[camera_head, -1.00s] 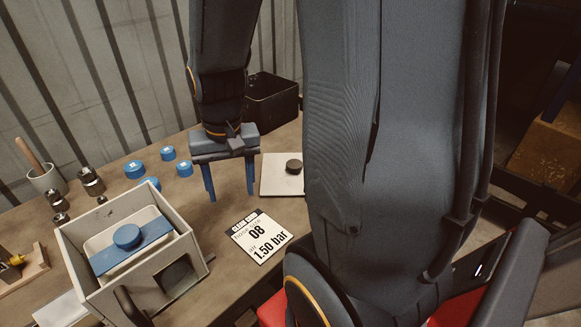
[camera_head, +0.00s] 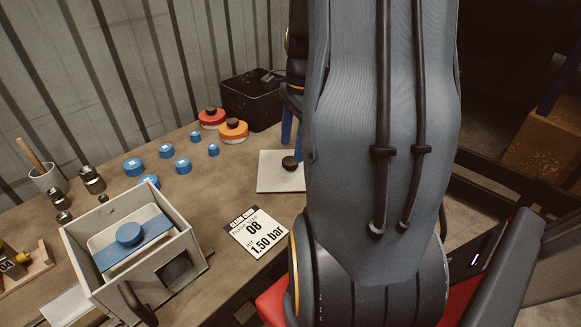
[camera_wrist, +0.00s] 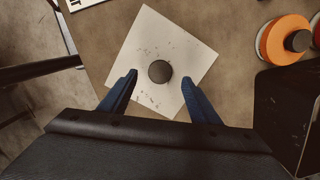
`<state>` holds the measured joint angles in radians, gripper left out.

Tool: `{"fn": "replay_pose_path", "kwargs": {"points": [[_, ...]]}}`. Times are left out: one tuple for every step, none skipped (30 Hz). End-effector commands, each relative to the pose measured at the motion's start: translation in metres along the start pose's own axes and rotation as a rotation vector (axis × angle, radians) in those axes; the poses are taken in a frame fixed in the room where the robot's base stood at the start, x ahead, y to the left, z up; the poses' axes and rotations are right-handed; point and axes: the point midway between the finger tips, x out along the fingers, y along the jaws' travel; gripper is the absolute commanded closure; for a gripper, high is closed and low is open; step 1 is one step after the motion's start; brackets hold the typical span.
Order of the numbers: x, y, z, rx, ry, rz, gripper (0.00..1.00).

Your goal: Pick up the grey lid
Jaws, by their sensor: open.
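The grey lid (camera_head: 272,177) is a flat, light square plate with a dark round knob (camera_wrist: 160,71). In the wrist view the whole lid (camera_wrist: 150,40) shows, turned at an angle and speckled. My gripper (camera_wrist: 160,76) is open above the lid, with one blue finger on each side of the knob and a gap on both sides.
A black bin (camera_head: 250,98) stands behind the lid, near an orange-topped tin (camera_head: 233,131) and a red-topped tin (camera_head: 211,118). Several blue caps (camera_head: 182,165) lie left. A grey box (camera_head: 185,258) with a blue bar and a card (camera_head: 258,232) are in front. Bare table surrounds the lid.

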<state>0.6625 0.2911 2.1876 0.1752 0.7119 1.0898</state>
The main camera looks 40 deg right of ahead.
Motion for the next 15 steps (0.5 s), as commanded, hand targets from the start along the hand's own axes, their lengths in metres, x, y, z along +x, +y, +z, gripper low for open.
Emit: {"fn": "replay_pose_path", "kwargs": {"points": [[0.004, 0.001, 0.0, -0.001, -0.002, 0.004, 0.43], [0.008, 0.002, 0.0, -0.001, -0.001, 0.005, 0.43], [0.013, 0.002, 0.0, -0.001, -0.001, 0.005, 0.43], [0.017, 0.001, 0.0, -0.001, -0.001, 0.005, 0.43], [0.021, 0.001, -0.001, -0.001, -0.001, 0.005, 0.43], [0.025, 0.001, -0.001, -0.001, -0.001, 0.005, 0.43], [0.029, 0.001, -0.001, -0.002, -0.001, 0.004, 0.43], [0.033, 0.001, 0.0, -0.002, -0.001, 0.004, 0.43], [0.037, 0.001, 0.0, -0.002, -0.001, 0.003, 0.43], [0.039, 0.001, -0.001, -0.002, 0.0, 0.002, 0.43], [0.042, 0.001, -0.001, -0.003, 0.0, 0.002, 0.43], [0.044, 0.001, -0.001, -0.003, 0.0, 0.002, 0.43], [0.045, 0.001, -0.001, -0.003, 0.0, 0.002, 0.43], [0.045, 0.0, -0.001, -0.003, 0.0, 0.001, 0.43], [0.046, 0.0, -0.001, -0.003, 0.001, 0.0, 0.43]]}}
